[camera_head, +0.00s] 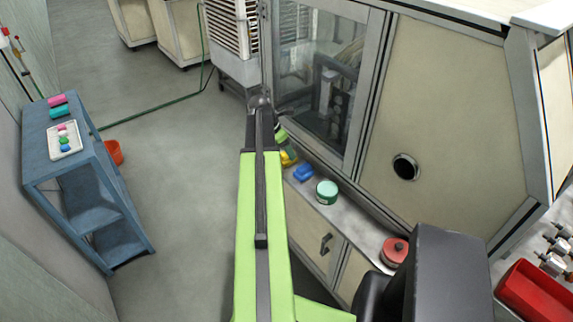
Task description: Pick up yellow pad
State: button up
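A small yellow thing, likely the yellow pad (288,158), lies at the left end of the narrow counter, left of a blue block (303,173). My green arm covers part of it, so I cannot see its full shape. My arm reaches up the middle of the view and ends in a dark joint. I cannot make out my gripper's fingers; they are hidden or out of view.
A green round tin (327,192) and a red round tin (394,252) stand on the counter (352,222) below a cabinet window. A blue shelf (36,150) at left holds a tray (53,144). A red bin (535,292) is at lower right. The floor between is mostly clear.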

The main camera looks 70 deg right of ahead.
jog(key=b+x, duration=0.2)
jog(key=x, duration=0.1)
jog(key=shift+f, duration=0.3)
jog(key=shift+r, duration=0.15)
jog(key=shift+c, duration=0.2)
jog(key=c, duration=1.5)
jog(key=shift+c, duration=0.2)
notch_tip(320, 180, up, 10)
jog(key=p, duration=1)
jog(key=shift+r, duration=0.15)
